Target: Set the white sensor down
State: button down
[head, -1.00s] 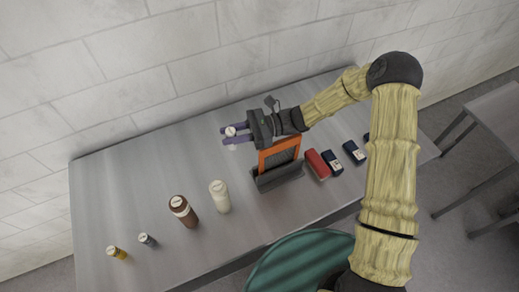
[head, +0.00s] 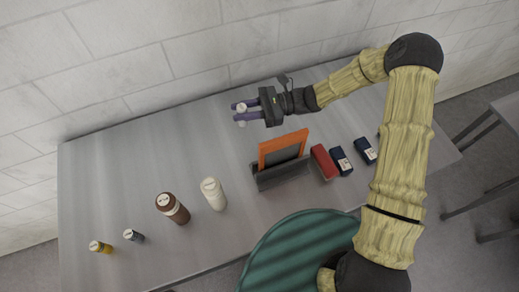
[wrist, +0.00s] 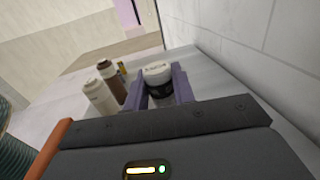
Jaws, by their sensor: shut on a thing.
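The white sensor (head: 241,108) is a small cylinder with a pale, marked top. My gripper (head: 238,113) is shut on it, one purple finger on each side, over the back part of the grey table near the wall. In the wrist view the sensor (wrist: 158,72) stands upright between the fingers (wrist: 160,88); its top looks white and its lower side dark. Whether its base touches the table cannot be told.
An orange-framed panel in a dark holder (head: 283,165) stands near my gripper. A red block (head: 323,162) and dark boxes (head: 342,161) are right of it. A white bottle (head: 214,194), brown bottle (head: 173,208) and two small vials are front left. The table (head: 130,165) is clear at back left.

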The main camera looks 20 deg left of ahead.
jog(key=shift+w+f+b, duration=0.15)
jog(key=shift+f+b, duration=0.95)
jog(key=shift+f, duration=0.15)
jog(key=shift+w+f+b, duration=0.15)
jog(key=shift+f+b, duration=0.9)
jog(key=shift+f, duration=0.2)
notch_tip(320, 180, down, 6)
jog(key=b, duration=0.4)
jog(key=shift+f+b, duration=0.1)
jog(key=shift+b, duration=0.3)
notch_tip(320, 180, down, 4)
jog(key=b, duration=0.3)
jog(key=c, duration=1.2)
grip_release()
jog(key=shift+o, duration=0.2)
